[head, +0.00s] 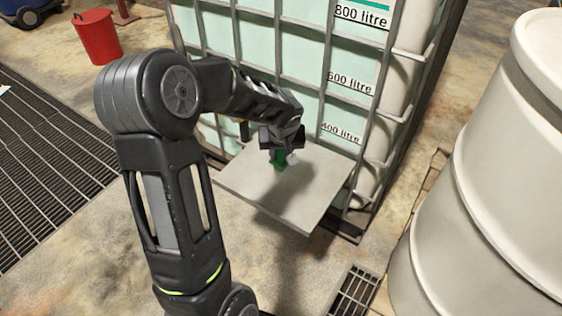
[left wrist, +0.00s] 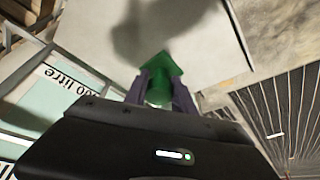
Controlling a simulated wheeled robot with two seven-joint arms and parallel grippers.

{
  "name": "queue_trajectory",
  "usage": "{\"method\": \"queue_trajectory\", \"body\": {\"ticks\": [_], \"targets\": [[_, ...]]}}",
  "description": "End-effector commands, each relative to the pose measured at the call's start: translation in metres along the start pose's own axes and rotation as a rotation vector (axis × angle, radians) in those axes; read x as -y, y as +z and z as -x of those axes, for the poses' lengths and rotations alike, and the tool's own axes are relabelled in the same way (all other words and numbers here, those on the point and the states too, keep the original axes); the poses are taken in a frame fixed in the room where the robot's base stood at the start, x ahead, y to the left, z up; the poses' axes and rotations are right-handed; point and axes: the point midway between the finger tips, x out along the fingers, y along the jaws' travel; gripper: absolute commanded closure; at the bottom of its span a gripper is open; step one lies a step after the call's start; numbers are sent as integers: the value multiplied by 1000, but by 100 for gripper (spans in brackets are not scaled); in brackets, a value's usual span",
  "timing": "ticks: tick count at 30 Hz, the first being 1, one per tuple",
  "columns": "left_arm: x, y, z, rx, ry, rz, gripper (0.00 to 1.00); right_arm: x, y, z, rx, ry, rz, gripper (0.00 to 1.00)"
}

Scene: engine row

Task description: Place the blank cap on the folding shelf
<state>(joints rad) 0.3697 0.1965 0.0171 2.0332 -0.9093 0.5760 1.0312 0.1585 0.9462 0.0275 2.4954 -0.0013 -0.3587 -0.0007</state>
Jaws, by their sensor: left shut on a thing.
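The blank cap is a small green piece (head: 279,160) in the head view, at the tip of my left gripper (head: 284,152). The left gripper is shut on it, over the grey folding shelf (head: 290,205), which stands out flat from the front of the caged tank. In the left wrist view the green cap (left wrist: 160,78) sits between the two fingers (left wrist: 160,90), with the pale shelf (left wrist: 200,30) beyond it and a dark shadow on the shelf. I cannot tell whether the cap touches the shelf. My right gripper is not in view.
The caged tank (head: 300,50) with litre marks rises behind the shelf. A large cream drum (head: 490,190) stands at the right. A red bucket (head: 97,37) is at the upper left, and a floor grating (head: 45,150) lies at the left. The shelf's front part is bare.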

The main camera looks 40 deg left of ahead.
Motion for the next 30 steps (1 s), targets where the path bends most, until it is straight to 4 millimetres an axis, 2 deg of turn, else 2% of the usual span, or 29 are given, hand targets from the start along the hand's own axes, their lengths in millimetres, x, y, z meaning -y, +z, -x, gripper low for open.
{"method": "queue_trajectory", "body": {"ticks": [9,23,24,30], "targets": [[0,14,-33,1,0,1,100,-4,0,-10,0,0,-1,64],[0,16,-38,-1,1,1,100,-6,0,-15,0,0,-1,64],[0,15,-37,0,1,1,67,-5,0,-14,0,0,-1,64],[0,15,-37,0,1,1,50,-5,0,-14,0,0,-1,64]]}}
